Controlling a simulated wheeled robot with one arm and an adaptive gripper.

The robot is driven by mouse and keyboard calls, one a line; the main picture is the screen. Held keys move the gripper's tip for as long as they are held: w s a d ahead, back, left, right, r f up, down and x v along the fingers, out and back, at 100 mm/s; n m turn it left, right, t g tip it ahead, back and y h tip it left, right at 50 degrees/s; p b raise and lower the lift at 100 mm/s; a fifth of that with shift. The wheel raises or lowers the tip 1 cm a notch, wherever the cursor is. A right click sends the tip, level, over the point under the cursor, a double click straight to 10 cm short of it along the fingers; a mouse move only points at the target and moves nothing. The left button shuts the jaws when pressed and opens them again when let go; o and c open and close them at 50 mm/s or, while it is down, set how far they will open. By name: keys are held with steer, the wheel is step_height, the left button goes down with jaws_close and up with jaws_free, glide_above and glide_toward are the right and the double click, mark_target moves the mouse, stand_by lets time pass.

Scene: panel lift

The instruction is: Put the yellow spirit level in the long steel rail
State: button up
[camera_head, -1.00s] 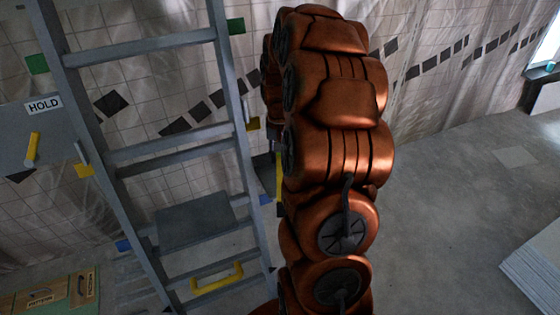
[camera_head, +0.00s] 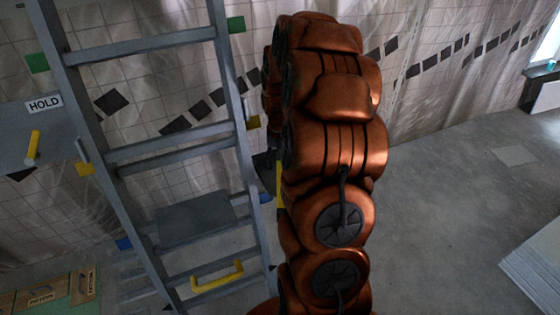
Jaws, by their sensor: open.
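My gripper (camera_head: 268,158) shows only as a dark part at the left edge of my copper arm, beside the ladder's right rail. It is open, and most of it is hidden behind the arm. A narrow upright yellow strip (camera_head: 280,186) shows just below it, partly covered by the arm. It may be the yellow spirit level, but too little shows to be sure. I cannot tell whether the gripper touches it. I cannot make out the long steel rail.
A grey ladder-like frame (camera_head: 160,153) stands at the left, with a yellow handle (camera_head: 217,275) low on it. A grey panel marked HOLD (camera_head: 15,135) has a yellow lever (camera_head: 34,145). Pale stacked sheets (camera_head: 535,262) lie at the right. The floor (camera_head: 440,220) between is clear.

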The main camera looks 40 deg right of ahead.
step_height(320, 180, up, 12)
steer(key=b, duration=0.1)
steer(key=s+a+n, duration=0.3)
steer(key=s+a, duration=0.5)
steer(key=a, duration=0.4)
steer(key=s+a+n+g, duration=0.1)
steer(key=s+a+n, duration=0.2)
steer(key=s+a, duration=0.5)
steer(key=a, duration=0.4)
steer(key=shift+s+a+n+g, duration=0.15)
steer(key=shift+s+n+g, duration=0.15)
steer(key=shift+s, duration=0.1)
steer(key=shift+n+g, duration=0.3)
steer(key=shift+n, duration=0.6)
steer(key=s+a+f, duration=0.1)
steer(key=s, duration=0.2)
steer(key=s+a, duration=0.1)
steer(key=s, duration=0.2)
steer(key=s+a+f, duration=0.1)
steer(key=s, duration=0.1)
steer(key=shift+s+a+f, duration=0.1)
steer(key=shift+s+f, duration=0.2)
steer(key=shift+s, duration=0.1)
steer(key=shift+c, duration=0.5)
steer(key=shift+a, duration=0.1)
